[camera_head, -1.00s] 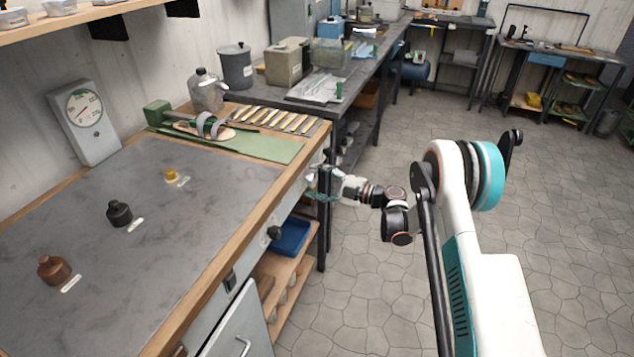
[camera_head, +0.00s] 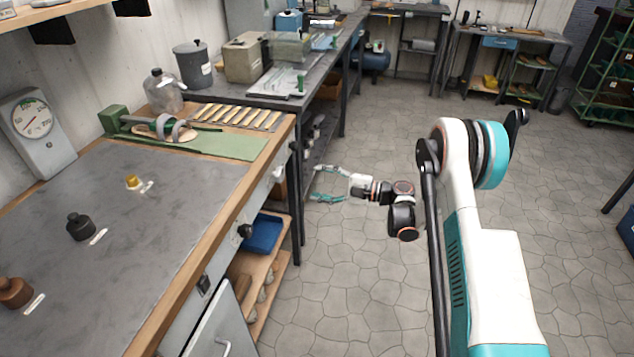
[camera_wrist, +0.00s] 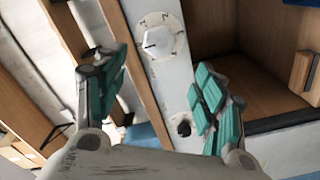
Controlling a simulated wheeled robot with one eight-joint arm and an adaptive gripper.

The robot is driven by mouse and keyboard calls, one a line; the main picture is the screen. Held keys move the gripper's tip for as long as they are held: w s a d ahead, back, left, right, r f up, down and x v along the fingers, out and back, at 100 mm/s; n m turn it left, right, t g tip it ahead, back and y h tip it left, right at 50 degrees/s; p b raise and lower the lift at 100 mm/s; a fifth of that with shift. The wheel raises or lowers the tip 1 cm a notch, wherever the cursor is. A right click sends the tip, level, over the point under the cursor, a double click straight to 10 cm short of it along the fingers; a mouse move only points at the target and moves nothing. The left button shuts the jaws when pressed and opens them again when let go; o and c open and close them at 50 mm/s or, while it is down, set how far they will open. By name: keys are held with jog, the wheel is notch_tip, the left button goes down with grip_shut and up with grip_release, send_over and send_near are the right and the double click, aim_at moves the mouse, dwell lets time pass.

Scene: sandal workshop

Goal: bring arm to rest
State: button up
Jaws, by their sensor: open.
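My gripper (camera_head: 328,183) is open and empty in the head view. It hangs over the floor to the right of the workbench (camera_head: 158,232), apart from the bench edge. My white and teal arm reaches to it from the right. In the wrist view, the two teal-padded fingers of my gripper (camera_wrist: 160,95) stand wide apart. Between and beyond them shows a pale panel with a white dial knob (camera_wrist: 160,38) and a small black knob (camera_wrist: 181,126). Nothing is between the fingers.
A blue tray (camera_head: 262,233) sits on the bench's lower shelf. The stone floor (camera_head: 340,270) around the arm is clear.

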dwell(0.3)
notch_tip(320, 180, up, 11)
jog(key=s+a+m+h, duration=0.1)
jog(key=s+m+h, duration=0.1)
jog(key=m+h, duration=0.35)
jog(key=s+d+r+m+h, duration=0.2)
jog(key=s+r+m+h, duration=0.1)
jog(key=s+r+m, duration=0.6)
jog(key=s+d+m+h, duration=0.2)
jog(key=s+d+m, duration=0.1)
jog(key=s, duration=0.6)
jog(key=s+d+m+h, duration=0.3)
jog(key=s+d+m, duration=0.1)
jog(key=s, duration=0.6)
jog(key=s+d+m+t+h, duration=0.1)
jog(key=s+d+m+h, duration=0.2)
jog(key=s, duration=0.6)
jog(key=shift+s+d+r+m, duration=0.3)
jog(key=shift+d+m, duration=0.15)
jog(key=shift+m, duration=0.4)
jog(key=shift+h, duration=0.25)
jog(key=shift+c, duration=0.6)
